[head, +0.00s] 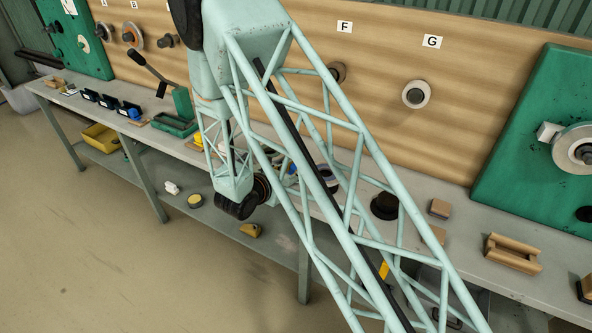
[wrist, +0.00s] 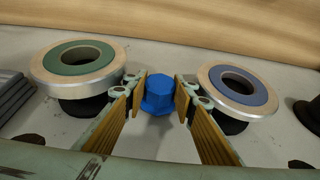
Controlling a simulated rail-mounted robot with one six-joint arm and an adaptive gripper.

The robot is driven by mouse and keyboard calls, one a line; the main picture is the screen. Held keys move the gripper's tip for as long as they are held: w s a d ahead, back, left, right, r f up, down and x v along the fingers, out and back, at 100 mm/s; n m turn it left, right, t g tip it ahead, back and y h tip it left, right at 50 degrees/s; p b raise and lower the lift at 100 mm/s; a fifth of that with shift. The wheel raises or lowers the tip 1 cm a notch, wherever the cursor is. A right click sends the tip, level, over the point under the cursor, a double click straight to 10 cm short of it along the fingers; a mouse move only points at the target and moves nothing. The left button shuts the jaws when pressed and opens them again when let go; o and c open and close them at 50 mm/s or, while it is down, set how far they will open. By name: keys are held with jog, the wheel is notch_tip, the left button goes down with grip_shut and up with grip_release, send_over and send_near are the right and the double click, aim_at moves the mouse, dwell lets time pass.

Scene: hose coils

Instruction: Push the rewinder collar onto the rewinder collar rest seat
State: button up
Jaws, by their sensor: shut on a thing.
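In the wrist view my gripper (wrist: 162,94) has its two fingers on either side of a small blue piece (wrist: 158,92) with a faceted top and a wider foot. It is shut on this piece, which looks like the rewinder collar. The blue piece hides what lies directly under it, so I cannot tell whether it touches a seat. I cannot pick out the rewinder collar rest seat for sure. In the head view my own lattice arm hides most of the gripper.
A metal ring with a green face (wrist: 80,60) stands left of the fingers, and one with a blue face (wrist: 237,86) stands right, both on dark supports and close by. Wooden blocks, including a wooden cradle (head: 512,254), stand along the bench's right.

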jog(key=shift+r+p, duration=0.95)
jog(key=shift+r, duration=3.75)
jog(key=o, duration=0.5)
jog(key=c, duration=0.7)
jog(key=shift+d, duration=0.15)
